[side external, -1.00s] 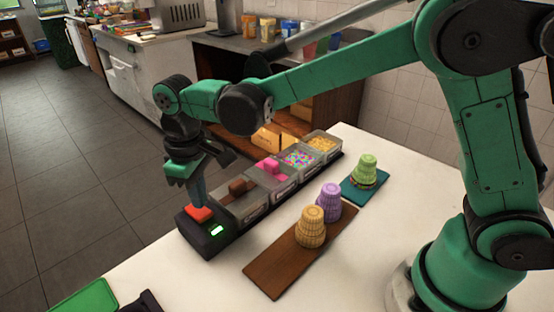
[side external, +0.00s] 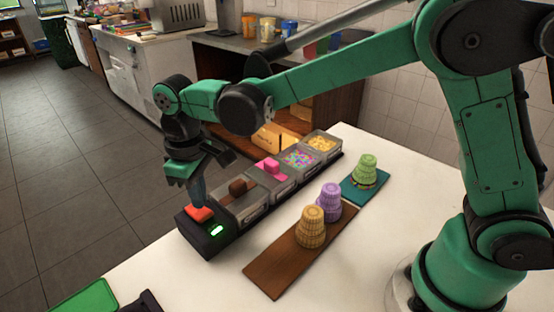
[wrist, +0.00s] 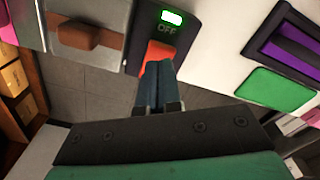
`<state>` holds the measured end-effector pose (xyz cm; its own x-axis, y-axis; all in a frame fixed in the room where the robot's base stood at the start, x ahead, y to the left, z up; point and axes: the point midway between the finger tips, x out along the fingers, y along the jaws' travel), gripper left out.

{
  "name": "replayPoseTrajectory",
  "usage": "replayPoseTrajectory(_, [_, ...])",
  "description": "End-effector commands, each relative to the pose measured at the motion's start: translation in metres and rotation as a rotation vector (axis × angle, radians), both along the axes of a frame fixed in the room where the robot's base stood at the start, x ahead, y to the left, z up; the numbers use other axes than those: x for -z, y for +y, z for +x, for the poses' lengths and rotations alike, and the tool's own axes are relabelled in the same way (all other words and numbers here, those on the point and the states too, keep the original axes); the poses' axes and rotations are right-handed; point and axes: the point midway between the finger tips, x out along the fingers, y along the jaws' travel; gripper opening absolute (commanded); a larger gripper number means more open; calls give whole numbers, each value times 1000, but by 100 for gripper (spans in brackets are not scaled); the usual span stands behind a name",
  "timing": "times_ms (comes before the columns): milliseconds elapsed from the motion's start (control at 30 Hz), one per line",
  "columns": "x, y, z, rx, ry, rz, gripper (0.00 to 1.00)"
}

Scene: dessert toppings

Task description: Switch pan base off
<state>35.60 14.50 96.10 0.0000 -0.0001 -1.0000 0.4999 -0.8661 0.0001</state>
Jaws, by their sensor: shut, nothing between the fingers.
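The pan base (side external: 207,239) is a long black unit near the table's left edge, with a red-orange switch (side external: 197,214) at its near end. Beside the switch is a lit green-white indicator (side external: 217,231). In the wrist view the switch (wrist: 157,54) lies beneath the label "OFF", and the indicator (wrist: 172,18) glows above that label. My gripper (side external: 200,203) points down with its fingers shut and empty, at the switch. In the wrist view the closed fingertips (wrist: 160,68) overlap the switch and hide part of it; I cannot tell how firmly they touch.
Topping pans with a brown block (side external: 238,187), pink pieces (side external: 269,166), sprinkles (side external: 299,157) and yellow bits (side external: 321,144) line the base. Stacked cones stand on a brown board (side external: 283,265) and a teal board (side external: 352,191). A green board (side external: 88,299) lies at the near left.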

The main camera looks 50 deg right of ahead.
Motion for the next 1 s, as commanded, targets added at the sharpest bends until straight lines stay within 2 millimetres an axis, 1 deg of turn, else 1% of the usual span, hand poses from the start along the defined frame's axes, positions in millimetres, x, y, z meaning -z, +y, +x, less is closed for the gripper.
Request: replayPoseTrajectory(1000, [14,0,0,0,0,0,0])
